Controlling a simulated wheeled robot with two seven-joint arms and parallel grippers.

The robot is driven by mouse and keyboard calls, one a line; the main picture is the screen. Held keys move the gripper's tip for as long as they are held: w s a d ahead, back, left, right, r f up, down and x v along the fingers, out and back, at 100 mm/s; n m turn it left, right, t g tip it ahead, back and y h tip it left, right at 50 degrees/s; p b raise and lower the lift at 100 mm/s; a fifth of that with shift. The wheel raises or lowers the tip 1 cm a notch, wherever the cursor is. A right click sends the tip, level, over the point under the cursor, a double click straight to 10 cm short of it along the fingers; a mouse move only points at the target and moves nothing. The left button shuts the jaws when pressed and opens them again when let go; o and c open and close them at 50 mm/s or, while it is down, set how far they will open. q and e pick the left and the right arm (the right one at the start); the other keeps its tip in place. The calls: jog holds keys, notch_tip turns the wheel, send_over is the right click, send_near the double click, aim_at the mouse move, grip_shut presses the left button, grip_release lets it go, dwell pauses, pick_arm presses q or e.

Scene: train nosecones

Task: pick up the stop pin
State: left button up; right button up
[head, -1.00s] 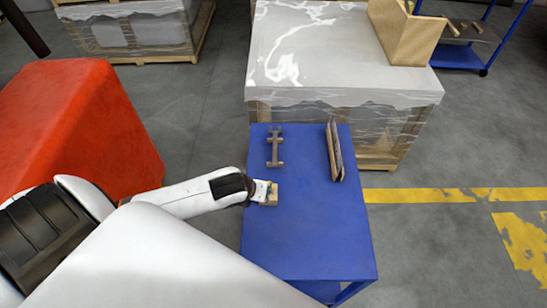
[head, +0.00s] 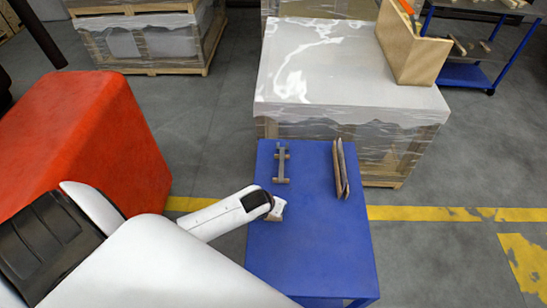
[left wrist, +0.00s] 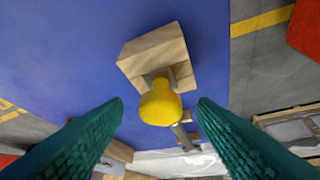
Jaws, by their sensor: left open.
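The stop pin (left wrist: 160,104) shows in the left wrist view as a yellow knob with a grey metal part behind it. It sits at a pale wooden block (left wrist: 157,54) on the blue table top (left wrist: 70,60). My left gripper (left wrist: 160,101) is open, with its two green fingers on either side of the knob and a visible gap at each side. In the head view my left gripper (head: 277,209) is over the left part of the blue table (head: 315,250). It hides the pin and most of the block there. My right gripper is not in view.
A metal bar on wooden supports (head: 282,165) and a long brown piece (head: 341,168) lie at the table's far end. A wrapped pallet load (head: 340,75) stands just behind, with a wooden box (head: 412,50) on it. The table's near right part is clear.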

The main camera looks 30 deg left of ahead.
pick_arm(q)
jog(key=shift+x, duration=1)
grip_shut()
jog(key=shift+r, duration=0.1)
